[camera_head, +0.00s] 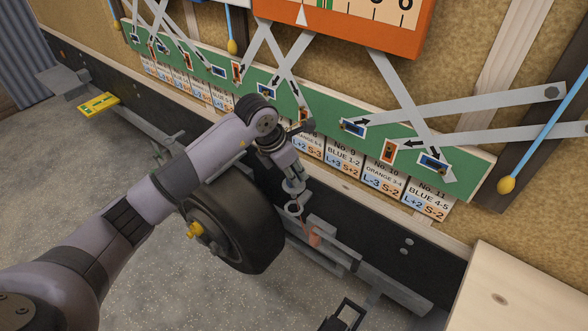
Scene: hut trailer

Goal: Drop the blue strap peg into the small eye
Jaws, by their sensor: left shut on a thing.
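My left arm reaches in from the lower left, and my left gripper (293,186) points down in front of the dark trailer side, just right of the wheel. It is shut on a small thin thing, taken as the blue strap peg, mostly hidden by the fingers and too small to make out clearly. A small pale ring (293,209) shows right at the fingertips; I cannot tell whether it is the small eye or whether the peg touches it. A pinkish-orange piece (315,237) is just below and right. A dark piece (345,315) at the bottom edge may be my right gripper.
A black tyre (240,225) stands close left of the gripper. A metal rail (370,280) runs below right. A green board (465,178) with crossed grey straps and number cards is behind. A wooden box (530,290) stands at lower right. A yellow level (98,104) lies left.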

